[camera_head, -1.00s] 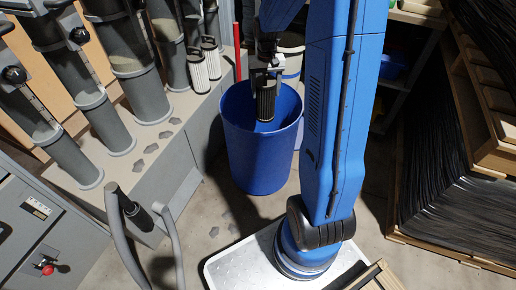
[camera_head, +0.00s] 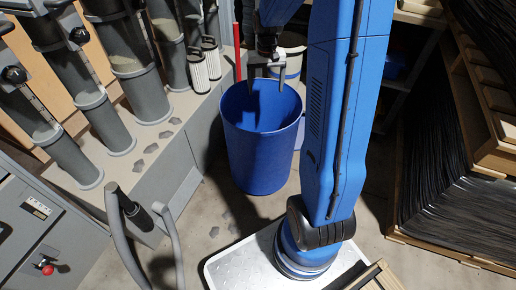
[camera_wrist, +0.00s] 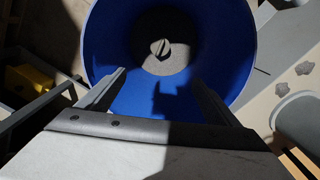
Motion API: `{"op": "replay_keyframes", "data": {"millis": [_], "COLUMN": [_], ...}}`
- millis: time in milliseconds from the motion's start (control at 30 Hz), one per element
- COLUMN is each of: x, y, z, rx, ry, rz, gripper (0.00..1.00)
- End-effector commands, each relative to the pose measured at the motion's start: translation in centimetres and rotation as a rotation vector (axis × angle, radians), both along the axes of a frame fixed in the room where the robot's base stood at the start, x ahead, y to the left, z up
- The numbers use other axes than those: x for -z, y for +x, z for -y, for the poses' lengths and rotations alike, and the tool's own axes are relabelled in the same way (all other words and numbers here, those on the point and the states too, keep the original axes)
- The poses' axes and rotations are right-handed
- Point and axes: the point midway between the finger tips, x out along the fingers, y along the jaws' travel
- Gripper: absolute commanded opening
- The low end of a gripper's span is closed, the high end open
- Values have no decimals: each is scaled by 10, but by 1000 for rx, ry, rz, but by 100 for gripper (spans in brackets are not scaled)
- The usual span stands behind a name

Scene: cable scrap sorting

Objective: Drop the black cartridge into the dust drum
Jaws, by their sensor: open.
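The dust drum (camera_head: 258,160) is a tall blue open-topped drum on the floor at the centre of the head view. In the wrist view its blue wall (camera_wrist: 105,45) surrounds a pale grey bottom. My gripper (camera_head: 267,84) is over the drum's mouth, pointing down, with its two fingers apart and nothing between them. The fingers also show empty in the wrist view (camera_wrist: 158,77). A small dark-and-pale shape lies on the drum's bottom; I cannot tell whether it is the black cartridge. The head view does not show the cartridge, and the drum's front wall hides the bottom.
Grey cylinders (camera_head: 100,112) and two white ribbed cartridges (camera_head: 198,72) stand on a grey ledge left of the drum. A pale bucket (camera_head: 292,58) is behind it. Wooden crates of black cable (camera_head: 460,185) fill the right. A grey handle frame (camera_head: 122,235) stands front left.

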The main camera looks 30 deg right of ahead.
Motion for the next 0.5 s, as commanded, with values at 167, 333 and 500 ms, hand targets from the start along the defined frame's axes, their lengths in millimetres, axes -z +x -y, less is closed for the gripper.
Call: {"op": "replay_keyframes", "data": {"millis": [167,333,500], "x": [-36,-70,-103], "y": [1,0,0], "z": [0,0,0], "rx": [0,0,0], "ry": [-1,-1,-1], "rz": [4,3,3], "gripper": [85,85,85]}}
